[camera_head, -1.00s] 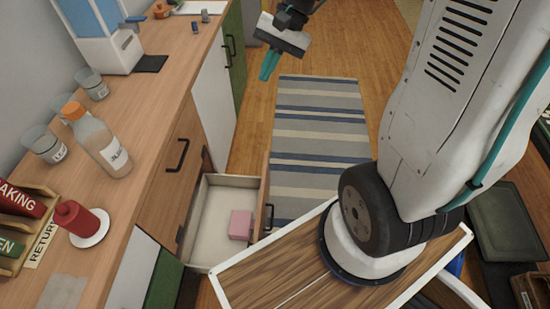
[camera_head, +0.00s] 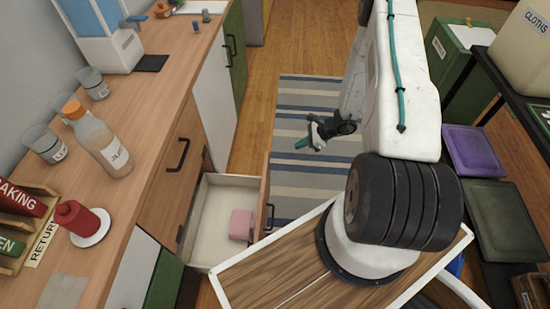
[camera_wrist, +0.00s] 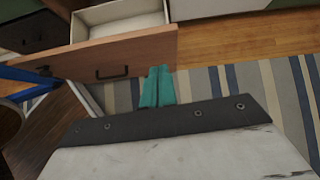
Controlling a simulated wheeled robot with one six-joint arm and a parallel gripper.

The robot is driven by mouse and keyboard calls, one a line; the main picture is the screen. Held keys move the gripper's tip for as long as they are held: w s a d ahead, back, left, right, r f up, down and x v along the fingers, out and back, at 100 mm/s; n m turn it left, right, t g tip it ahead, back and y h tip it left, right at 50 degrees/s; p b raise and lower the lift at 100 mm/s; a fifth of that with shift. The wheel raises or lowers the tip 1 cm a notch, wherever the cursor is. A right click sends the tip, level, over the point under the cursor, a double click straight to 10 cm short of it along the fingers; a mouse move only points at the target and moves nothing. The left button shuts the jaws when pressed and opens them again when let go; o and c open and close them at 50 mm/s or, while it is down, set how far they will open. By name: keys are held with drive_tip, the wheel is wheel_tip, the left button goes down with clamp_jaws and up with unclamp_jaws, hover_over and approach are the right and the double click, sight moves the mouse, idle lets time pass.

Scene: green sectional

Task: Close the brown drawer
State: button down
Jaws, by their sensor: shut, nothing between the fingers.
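The brown drawer (camera_head: 264,198) is pulled out from the counter on the left, its white inside facing up. A pink block (camera_head: 241,225) lies in it. The drawer's wooden front with a dark handle (camera_head: 269,216) faces right. In the wrist view the drawer front (camera_wrist: 95,58) spans the upper left, with its handle below the middle of the panel. My gripper (camera_head: 301,144) is shut and empty, over the striped rug, to the right of and beyond the drawer front. Its teal fingers (camera_wrist: 157,85) are together in the wrist view, by the right end of the front.
The wooden counter (camera_head: 150,118) carries a juice bottle (camera_head: 100,143), glasses and a red dispenser (camera_head: 78,222). The striped rug (camera_head: 300,105) and floor beyond the drawer are clear. A dark shelf with a purple tray (camera_head: 472,150) stands at right.

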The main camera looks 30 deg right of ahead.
drive_tip(key=x, duration=1.4)
drive_tip(key=shift+a+r+m, duration=0.25)
drive_tip(key=shift+a+m, duration=0.05)
drive_tip(key=shift+m, duration=0.1)
